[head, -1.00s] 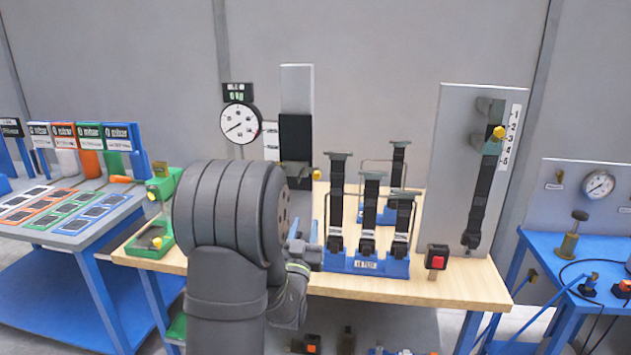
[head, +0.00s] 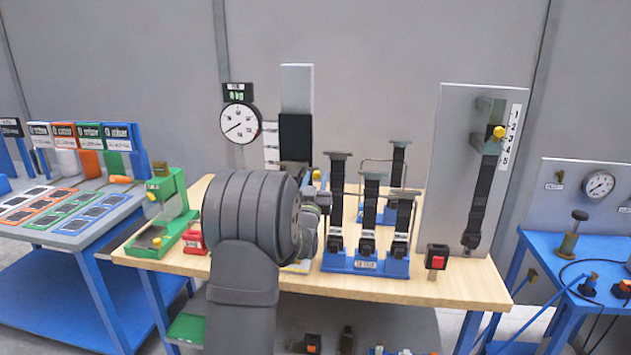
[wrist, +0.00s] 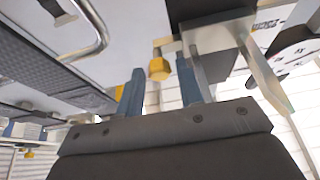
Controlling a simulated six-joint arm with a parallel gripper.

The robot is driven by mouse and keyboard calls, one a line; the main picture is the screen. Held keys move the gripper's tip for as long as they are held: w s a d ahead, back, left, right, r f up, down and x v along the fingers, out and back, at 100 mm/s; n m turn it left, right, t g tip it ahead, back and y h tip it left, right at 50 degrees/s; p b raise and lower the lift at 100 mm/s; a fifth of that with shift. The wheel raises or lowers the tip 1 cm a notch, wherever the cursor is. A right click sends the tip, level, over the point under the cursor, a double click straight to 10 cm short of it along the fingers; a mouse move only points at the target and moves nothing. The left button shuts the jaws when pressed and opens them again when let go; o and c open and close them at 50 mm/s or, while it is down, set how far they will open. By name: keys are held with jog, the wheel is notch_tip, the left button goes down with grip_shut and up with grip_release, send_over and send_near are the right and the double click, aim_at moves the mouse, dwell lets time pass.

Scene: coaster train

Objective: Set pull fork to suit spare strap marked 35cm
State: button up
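The test stand has a grey column (head: 297,88) with a black sliding block (head: 296,138), a dial (head: 240,123) and a white scale strip (head: 271,142). A yellow knob (head: 316,174) sits low beside the column. In the wrist view, a yellow knob (wrist: 158,68) lies between the blue fingertips of my gripper (wrist: 161,84), with gaps on both sides. A grey pronged metal piece (wrist: 222,38), possibly the pull fork, is beside it. Several black straps (head: 370,200) stand in a blue rack (head: 366,265). No 35cm mark is readable. The arm hides the fingers in the head view.
A strap panel (head: 450,160) with a yellow knob and numbered scale stands right. A red button box (head: 437,257) is near the table's front. A green fixture (head: 160,215) and a small red object (head: 193,238) are left. The wooden front edge is clear.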

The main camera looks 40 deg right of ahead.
jog(key=shift+w+d+r, duration=0.1)
grip_shut()
notch_tip(320, 180, up, 7)
dwell(0.4)
grip_release()
jog(key=v, duration=1.7)
jog(key=shift+f, duration=0.2)
